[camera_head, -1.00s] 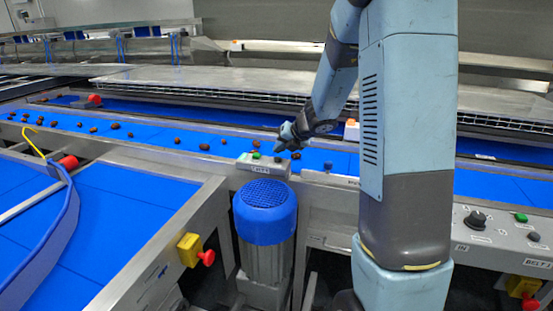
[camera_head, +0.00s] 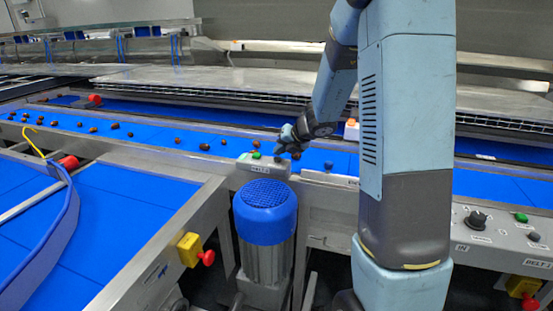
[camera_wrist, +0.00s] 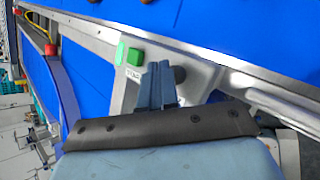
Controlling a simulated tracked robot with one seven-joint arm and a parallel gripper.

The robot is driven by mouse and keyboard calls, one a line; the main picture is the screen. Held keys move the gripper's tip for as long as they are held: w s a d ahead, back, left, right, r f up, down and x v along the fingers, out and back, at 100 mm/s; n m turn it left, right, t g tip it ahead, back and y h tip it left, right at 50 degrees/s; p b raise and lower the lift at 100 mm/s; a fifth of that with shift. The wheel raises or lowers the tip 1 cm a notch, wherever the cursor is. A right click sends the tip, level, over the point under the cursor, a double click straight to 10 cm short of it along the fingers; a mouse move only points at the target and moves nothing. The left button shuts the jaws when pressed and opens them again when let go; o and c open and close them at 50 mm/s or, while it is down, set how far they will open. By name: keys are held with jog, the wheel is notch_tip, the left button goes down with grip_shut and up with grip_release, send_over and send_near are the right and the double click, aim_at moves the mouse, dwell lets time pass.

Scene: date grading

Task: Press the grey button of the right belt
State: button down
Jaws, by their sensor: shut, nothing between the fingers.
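A small grey control box (camera_head: 262,168) stands on the frame edge in the middle of the head view. It carries a green button (camera_head: 256,155) and a dark grey button at its right, close under my fingertips. My gripper (camera_head: 284,151) is shut and empty, reaching down over the right end of this box. In the wrist view, my shut fingers (camera_wrist: 157,82) lie between the green button (camera_wrist: 135,57) and the round grey button (camera_wrist: 180,74), nearer the grey one and partly covering it. I cannot tell whether the fingertips touch it.
A blue belt (camera_head: 140,134) with scattered dates runs behind the box. A blue-capped motor (camera_head: 265,205) stands in front. Another panel at right has a black knob (camera_head: 476,219), a green button (camera_head: 521,217) and a grey button (camera_head: 534,236). Red stop buttons (camera_head: 207,257) sit around.

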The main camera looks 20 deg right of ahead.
aim_at(280, 158)
jog(key=shift+f, duration=0.45)
dwell(0.8)
jog(key=shift+r, duration=0.9)
jog(key=shift+r, duration=2.5)
